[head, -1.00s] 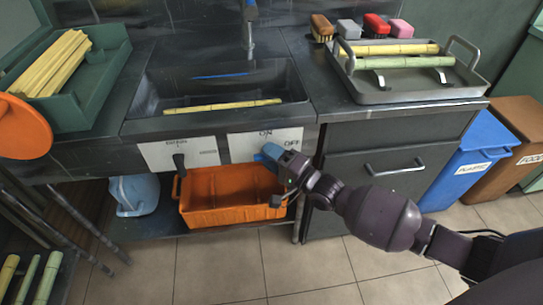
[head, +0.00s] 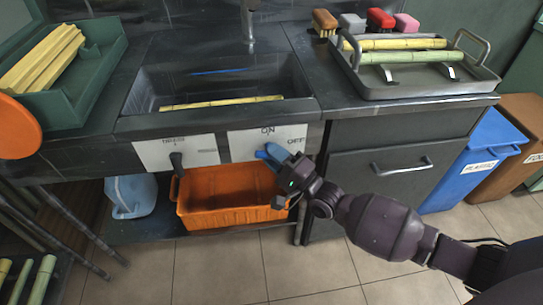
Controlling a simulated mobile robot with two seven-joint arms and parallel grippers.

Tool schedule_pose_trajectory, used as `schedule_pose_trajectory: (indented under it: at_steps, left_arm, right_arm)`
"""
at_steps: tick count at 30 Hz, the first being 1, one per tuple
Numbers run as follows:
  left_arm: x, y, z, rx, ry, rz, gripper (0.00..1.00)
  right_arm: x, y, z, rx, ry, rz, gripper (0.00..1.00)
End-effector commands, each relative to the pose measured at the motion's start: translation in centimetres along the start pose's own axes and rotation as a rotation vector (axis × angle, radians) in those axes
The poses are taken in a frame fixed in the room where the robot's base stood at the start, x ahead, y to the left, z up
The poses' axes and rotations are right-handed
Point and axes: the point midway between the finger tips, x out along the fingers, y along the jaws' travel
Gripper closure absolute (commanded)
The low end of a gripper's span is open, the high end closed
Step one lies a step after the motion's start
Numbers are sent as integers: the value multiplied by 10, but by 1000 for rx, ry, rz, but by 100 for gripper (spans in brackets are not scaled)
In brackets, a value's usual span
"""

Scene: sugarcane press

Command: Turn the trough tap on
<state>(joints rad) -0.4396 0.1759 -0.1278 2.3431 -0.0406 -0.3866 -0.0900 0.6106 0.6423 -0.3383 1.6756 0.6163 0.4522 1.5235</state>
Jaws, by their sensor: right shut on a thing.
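The trough (head: 135,97) is a dark sink set in the counter, with one yellow cane stalk (head: 225,103) and a blue strip inside. A white panel (head: 240,147) on its front is marked ON at the top and OFF to the right. The blue tap handle (head: 265,154) sits at this panel. My right gripper (head: 277,160) is shut on the blue handle, and its fingers hide part of it. A second white panel (head: 150,154) with a black lever (head: 177,161) is to the left. The spout (head: 248,22) stands behind the trough. My left gripper is not in view.
An orange crate (head: 190,217) and a light-blue jug (head: 132,194) are on the shelf below. A metal tray (head: 400,92) with cane stalks, and brushes, are on the right counter. A green bin (head: 98,75) holds canes at left. Blue and brown bins stand right.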

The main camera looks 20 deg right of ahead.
Motion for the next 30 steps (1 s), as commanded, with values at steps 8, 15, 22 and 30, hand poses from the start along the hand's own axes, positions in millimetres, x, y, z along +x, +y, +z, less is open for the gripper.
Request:
schedule_pose_trajectory:
  at_steps: [8, 15, 22, 30]
  left_arm:
    - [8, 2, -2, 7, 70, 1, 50]
    - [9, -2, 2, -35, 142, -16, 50]
    - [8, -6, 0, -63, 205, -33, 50]
    - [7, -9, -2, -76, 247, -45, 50]
  right_arm:
    - [-4, 11, 2, 186, 55, -178, 98]
    - [-3, 11, 2, 342, 101, -336, 98]
    - [-1, 9, 3, 470, 136, -469, 98]
    - [1, 7, 3, 572, 164, -577, 98]
